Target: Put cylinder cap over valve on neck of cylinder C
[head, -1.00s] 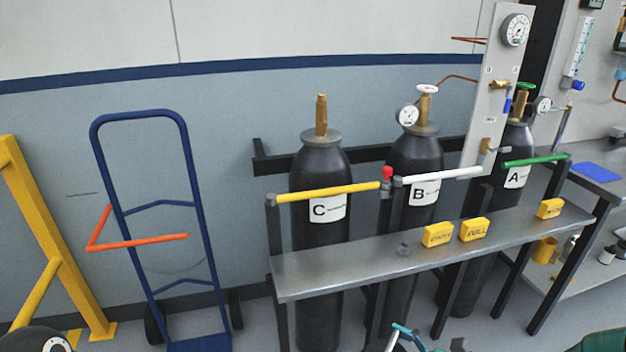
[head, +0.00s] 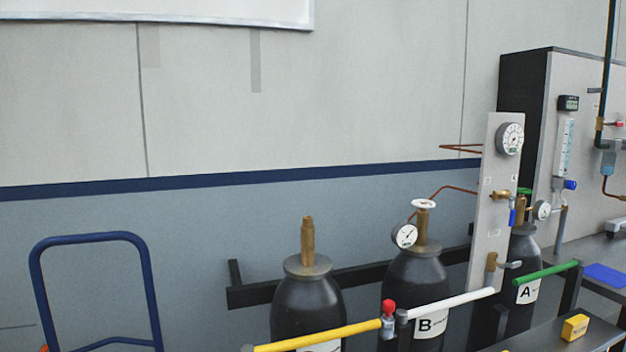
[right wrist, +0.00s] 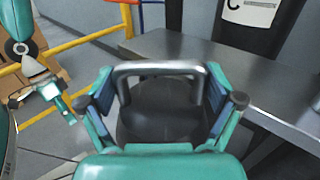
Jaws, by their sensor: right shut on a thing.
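Cylinder C (head: 308,292) is dark and upright at the lower middle of the head view, with a bare brass valve (head: 307,243) on its neck. The yellow bar crosses its lower part and its label is mostly cut off. In the right wrist view its label with the letter C (right wrist: 252,10) shows at the top. My right gripper (right wrist: 165,100) is shut on the cylinder cap (right wrist: 160,115), a dark body with a grey metal handle, held in front of the bench. My left gripper (right wrist: 60,104) shows at the left of that view; its opening is unclear. Neither gripper shows in the head view.
Cylinder B (head: 416,285) with a gauge and cylinder A (head: 523,260) stand to the right. A yellow bar (head: 325,338) and white bar (head: 450,303) run in front. A grey bench (right wrist: 190,52) lies beyond the cap. A blue hand truck (head: 95,240) stands at left.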

